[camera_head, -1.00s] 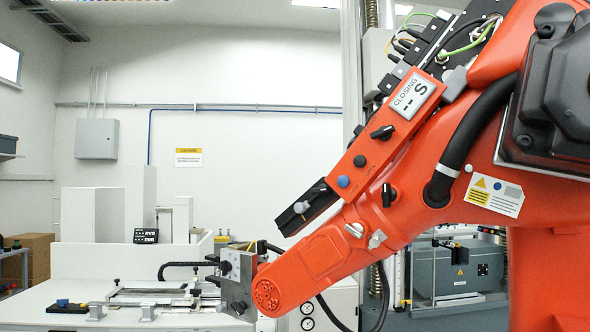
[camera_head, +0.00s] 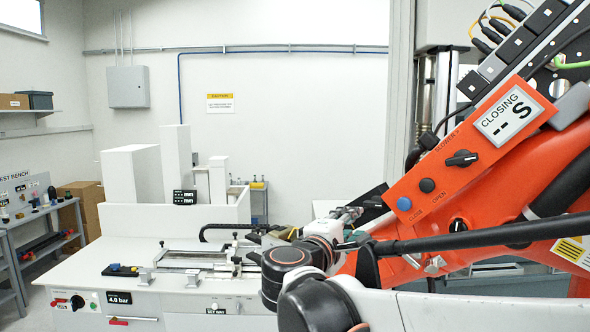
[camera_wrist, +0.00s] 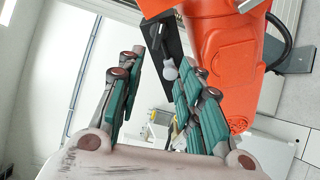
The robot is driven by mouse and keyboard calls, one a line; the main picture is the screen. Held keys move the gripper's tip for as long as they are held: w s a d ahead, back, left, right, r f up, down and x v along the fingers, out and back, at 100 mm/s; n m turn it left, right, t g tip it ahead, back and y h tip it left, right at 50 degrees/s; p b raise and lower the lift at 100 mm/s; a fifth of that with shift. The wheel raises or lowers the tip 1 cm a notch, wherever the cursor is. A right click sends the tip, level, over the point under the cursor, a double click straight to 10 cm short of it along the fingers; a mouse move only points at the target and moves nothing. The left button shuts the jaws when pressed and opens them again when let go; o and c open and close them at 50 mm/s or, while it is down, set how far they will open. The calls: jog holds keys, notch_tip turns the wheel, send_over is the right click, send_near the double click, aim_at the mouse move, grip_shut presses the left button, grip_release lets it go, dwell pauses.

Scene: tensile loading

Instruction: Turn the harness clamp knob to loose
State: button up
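A pale grey knob (camera_wrist: 170,70) sits on a black bracket (camera_wrist: 178,46) beside the orange arm in the wrist view. In the head view the black bracket (camera_head: 374,197) juts from the orange arm's lower end, and its knob is hard to make out behind my gripper. My gripper (camera_wrist: 157,66) is open, with its green-padded fingers apart. The knob lies close to the right fingertip; I cannot tell whether they touch. In the head view my gripper (camera_head: 346,217) is beside the bracket, partly hidden by my own wrist. No knob is labelled as the harness clamp.
The orange arm (camera_head: 480,150) carries a display reading CLOSING, a black selector (camera_head: 461,159), round buttons and a silver wing knob (camera_head: 434,265). A white bench (camera_head: 130,265) with a metal fixture (camera_head: 195,257) stands at left. A shelf (camera_head: 40,245) stands farther left.

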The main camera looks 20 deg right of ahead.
aim_at(370, 205)
jog(key=x, duration=0.4)
jog(key=p+x, duration=0.1)
jog(key=x, duration=0.4)
jog(key=p+x, duration=0.1)
jog(key=x, duration=0.4)
jog(key=shift+a+r, duration=0.1)
jog(key=shift+r, duration=0.15)
jog(key=shift+w, duration=0.1)
jog(key=shift+c, duration=0.5)
grip_shut()
